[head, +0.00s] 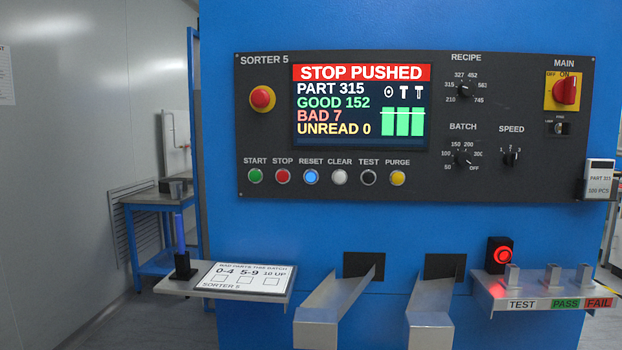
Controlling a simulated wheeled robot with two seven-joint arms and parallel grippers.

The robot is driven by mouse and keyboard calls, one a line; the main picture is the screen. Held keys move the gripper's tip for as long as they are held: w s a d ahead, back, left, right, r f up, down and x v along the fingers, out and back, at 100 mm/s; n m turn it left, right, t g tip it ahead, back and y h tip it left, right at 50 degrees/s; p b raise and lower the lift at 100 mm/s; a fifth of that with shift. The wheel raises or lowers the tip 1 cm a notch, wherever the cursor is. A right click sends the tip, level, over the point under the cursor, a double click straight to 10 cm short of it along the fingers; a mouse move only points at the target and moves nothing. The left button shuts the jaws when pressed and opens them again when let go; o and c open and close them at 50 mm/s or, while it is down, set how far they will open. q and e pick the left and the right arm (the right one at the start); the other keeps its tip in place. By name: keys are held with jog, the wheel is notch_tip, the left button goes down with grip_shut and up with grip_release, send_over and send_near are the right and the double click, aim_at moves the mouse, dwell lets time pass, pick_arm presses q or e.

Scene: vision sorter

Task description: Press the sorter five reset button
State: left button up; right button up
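The black control panel (330,180) labelled SORTER 5 is mounted on a blue cabinet straight ahead in the head view. The reset button (311,177) is round and blue, looks lit, and sits under the label RESET in the lower row. The stop button (283,176) is red and just left of it; the clear button (339,177) is white and just right of it. The screen (361,107) reads STOP PUSHED, PART 315, GOOD 152, BAD 7, UNREAD 0. Neither of my grippers shows in the head view.
A red emergency knob (262,99) sits above the button row. Below the panel, a shelf with a card (246,278), two metal chutes (336,307) (432,306) and a shelf with metal posts (540,304) stick out. The space before the buttons looks clear.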

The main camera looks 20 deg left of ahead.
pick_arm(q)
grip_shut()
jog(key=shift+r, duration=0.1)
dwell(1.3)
